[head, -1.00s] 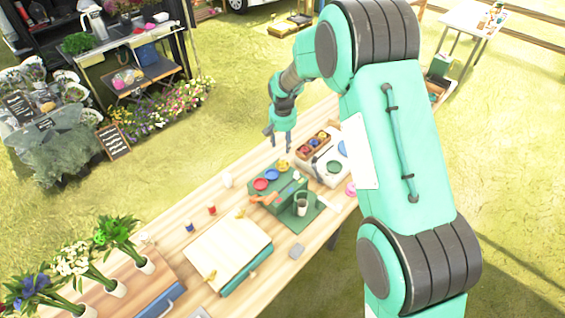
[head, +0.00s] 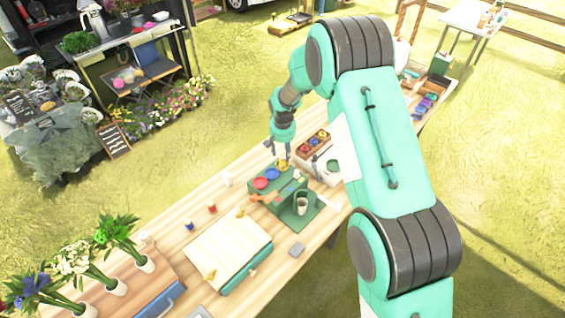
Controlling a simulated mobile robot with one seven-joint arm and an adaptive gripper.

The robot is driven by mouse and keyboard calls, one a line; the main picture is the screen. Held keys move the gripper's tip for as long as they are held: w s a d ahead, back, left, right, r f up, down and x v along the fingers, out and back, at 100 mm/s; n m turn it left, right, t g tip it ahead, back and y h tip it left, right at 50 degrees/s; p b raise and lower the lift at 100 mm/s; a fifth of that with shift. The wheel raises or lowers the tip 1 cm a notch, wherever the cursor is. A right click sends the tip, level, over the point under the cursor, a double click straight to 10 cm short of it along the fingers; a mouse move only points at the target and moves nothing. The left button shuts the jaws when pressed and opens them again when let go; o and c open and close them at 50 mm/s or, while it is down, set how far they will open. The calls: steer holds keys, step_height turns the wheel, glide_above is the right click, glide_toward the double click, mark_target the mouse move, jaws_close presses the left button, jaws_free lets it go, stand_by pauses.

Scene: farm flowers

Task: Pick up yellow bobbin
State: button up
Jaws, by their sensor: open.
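A small yellow thing (head: 283,165), which looks like the yellow bobbin, sits at the far end of a green stand (head: 290,188), in line with a blue round piece (head: 272,174) and a red round piece (head: 260,183). My gripper (head: 279,153) points down just above the yellow piece, with its fingers apart and nothing visible between them. One finger appears close to or overlapping the yellow piece; I cannot tell whether they touch. My gripper partly hides its upper edge.
A divided wooden box (head: 314,143) stands right of my gripper beside a white machine-like object (head: 322,168). A metal cup (head: 301,206) stands in front of the green stand. Small red (head: 212,208) and blue (head: 189,225) items stand on the table.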

mark_target(283, 157)
steer(key=shift+w+f, duration=0.15)
steer(key=shift+f, duration=0.55)
steer(key=shift+f, duration=0.1)
steer(key=shift+w+f, duration=0.25)
steer(key=shift+f, duration=0.95)
steer(key=shift+w+f, duration=0.25)
steer(key=shift+f, duration=0.95)
steer(key=c, duration=1.1)
